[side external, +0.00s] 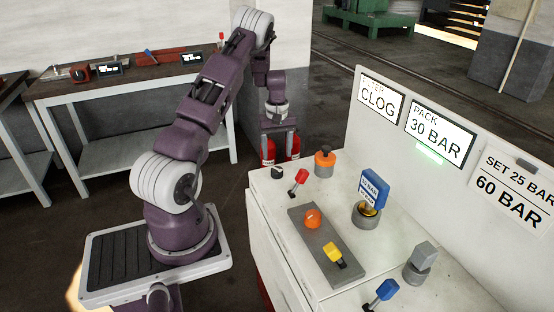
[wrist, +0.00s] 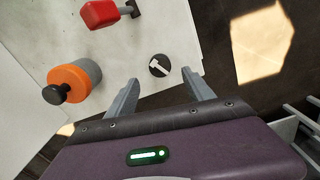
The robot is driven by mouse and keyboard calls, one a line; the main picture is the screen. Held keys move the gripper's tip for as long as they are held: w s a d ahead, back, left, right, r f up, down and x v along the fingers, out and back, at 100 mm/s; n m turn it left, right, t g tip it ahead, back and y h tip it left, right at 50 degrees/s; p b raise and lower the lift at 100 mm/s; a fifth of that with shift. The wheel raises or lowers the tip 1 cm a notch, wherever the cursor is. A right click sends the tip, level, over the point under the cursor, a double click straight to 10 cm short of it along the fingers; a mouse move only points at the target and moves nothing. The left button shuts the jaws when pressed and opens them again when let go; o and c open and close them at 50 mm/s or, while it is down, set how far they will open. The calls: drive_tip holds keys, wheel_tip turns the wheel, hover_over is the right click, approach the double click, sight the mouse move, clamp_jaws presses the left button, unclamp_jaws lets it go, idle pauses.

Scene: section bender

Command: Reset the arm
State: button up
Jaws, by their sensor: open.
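My arm stands on its base at the left in the side external view and reaches up, then over to the right. My gripper (side external: 280,135) points down near the far left end of the white console (side external: 283,225), apart from the controls. In the wrist view my gripper (wrist: 161,90) has its two grey fingers spread, with nothing between them. A black knob with a white pointer (wrist: 160,66) shows just beyond the fingertips; it also shows on the console (side external: 277,172).
The console carries a red-handled lever (side external: 300,177), an orange-capped cylinder (side external: 325,162), orange (side external: 312,218) and yellow (side external: 334,254) controls on a grey plate, and a blue block (side external: 374,187). Displays read CLOG, 30 BAR and 60 BAR. A workbench (side external: 120,88) stands behind my arm.

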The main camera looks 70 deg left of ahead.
idle(0.3)
drive_tip(key=w+d+r+m+t, duration=0.25)
drive_tip(key=d+r+m, duration=0.45)
drive_tip(key=d+r, duration=1.5)
drive_tip(key=s+d+r+m+t, duration=0.1)
drive_tip(key=s+d+m, duration=0.3)
drive_tip(key=s+d, duration=0.4)
drive_tip(key=s+d+r+m+t, duration=0.2)
drive_tip(key=s+d+r+m, duration=0.2)
drive_tip(key=s+d, duration=0.4)
drive_tip(key=s+m, duration=0.1)
drive_tip(key=s, duration=0.3)
drive_tip(key=shift+s+d, duration=0.15)
drive_tip(key=shift+s, duration=0.05)
